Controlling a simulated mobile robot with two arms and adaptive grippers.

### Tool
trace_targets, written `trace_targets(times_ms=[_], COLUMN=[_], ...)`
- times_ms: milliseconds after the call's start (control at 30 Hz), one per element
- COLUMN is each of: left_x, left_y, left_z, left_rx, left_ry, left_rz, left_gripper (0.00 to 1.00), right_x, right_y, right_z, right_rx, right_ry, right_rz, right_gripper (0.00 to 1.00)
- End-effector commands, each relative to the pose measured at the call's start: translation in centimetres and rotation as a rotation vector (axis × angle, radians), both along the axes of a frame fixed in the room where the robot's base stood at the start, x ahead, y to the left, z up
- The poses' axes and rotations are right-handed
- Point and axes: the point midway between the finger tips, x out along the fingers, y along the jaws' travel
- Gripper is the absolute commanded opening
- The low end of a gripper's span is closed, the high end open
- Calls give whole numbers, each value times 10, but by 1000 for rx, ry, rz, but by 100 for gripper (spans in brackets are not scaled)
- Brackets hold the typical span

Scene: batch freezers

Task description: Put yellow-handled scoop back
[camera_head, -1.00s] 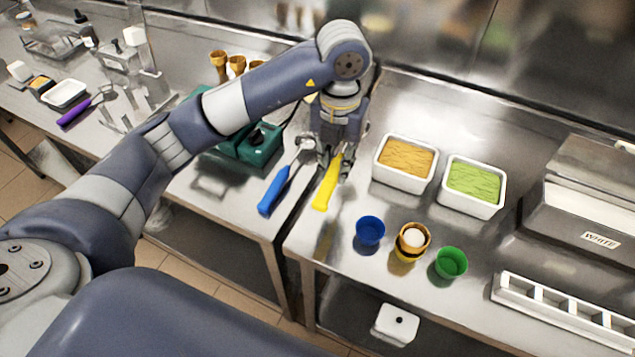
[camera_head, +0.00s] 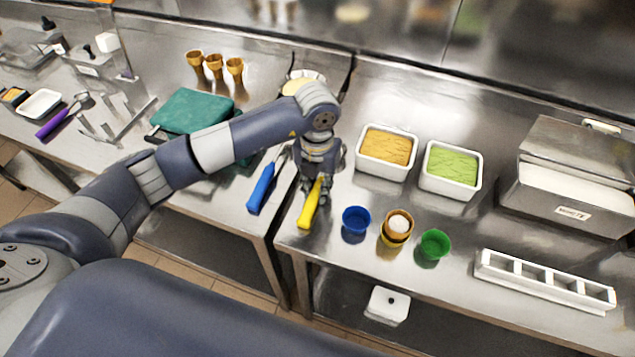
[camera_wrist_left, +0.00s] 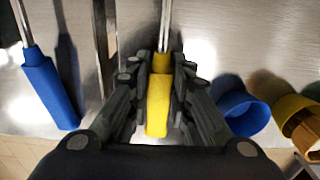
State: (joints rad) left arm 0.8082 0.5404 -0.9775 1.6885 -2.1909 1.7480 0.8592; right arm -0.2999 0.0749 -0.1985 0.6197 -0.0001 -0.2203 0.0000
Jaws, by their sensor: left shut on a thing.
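The yellow-handled scoop (camera_head: 310,207) is in my left gripper (camera_head: 316,186), above or at the left edge of the right steel table. In the left wrist view the yellow handle (camera_wrist_left: 159,104) lies between the two fingers of the left gripper (camera_wrist_left: 160,90), which are shut on it. Its metal shaft points away from the camera, and the scoop's head is hidden. I cannot tell whether the scoop touches the table. My right gripper is not in view.
A blue-handled scoop (camera_head: 263,187) lies close on the left. Tubs of orange (camera_head: 386,170) and green (camera_head: 451,187) ice cream stand right. Blue (camera_head: 356,219), yellow (camera_head: 394,241) and green (camera_head: 434,243) cups stand near the front edge. A gap (camera_head: 279,218) separates the tables.

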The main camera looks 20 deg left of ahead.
Motion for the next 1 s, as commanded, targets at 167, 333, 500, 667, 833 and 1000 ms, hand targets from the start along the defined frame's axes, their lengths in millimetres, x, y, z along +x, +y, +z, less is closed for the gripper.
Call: trace_targets(times_ms=[167, 333, 500, 667, 833, 1000], left_x=[0, 0, 0, 0, 2, 3], left_y=[0, 0, 0, 0, -1, -1], left_z=[-1, -2, -2, -1, 10, 45], left_rx=[-1, -1, 0, -1, -2, -2], left_ry=[-1, 0, 0, 0, -4, -8], left_rz=[0, 0, 0, 0, -1, -2], left_gripper=[0, 39, 39, 39, 39, 39], right_x=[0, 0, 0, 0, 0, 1], right_y=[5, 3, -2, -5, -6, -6], right_z=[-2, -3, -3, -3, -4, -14], right_rx=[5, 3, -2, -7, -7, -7], right_ry=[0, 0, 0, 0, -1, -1], right_rz=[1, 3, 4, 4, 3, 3], right_gripper=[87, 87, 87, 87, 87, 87])
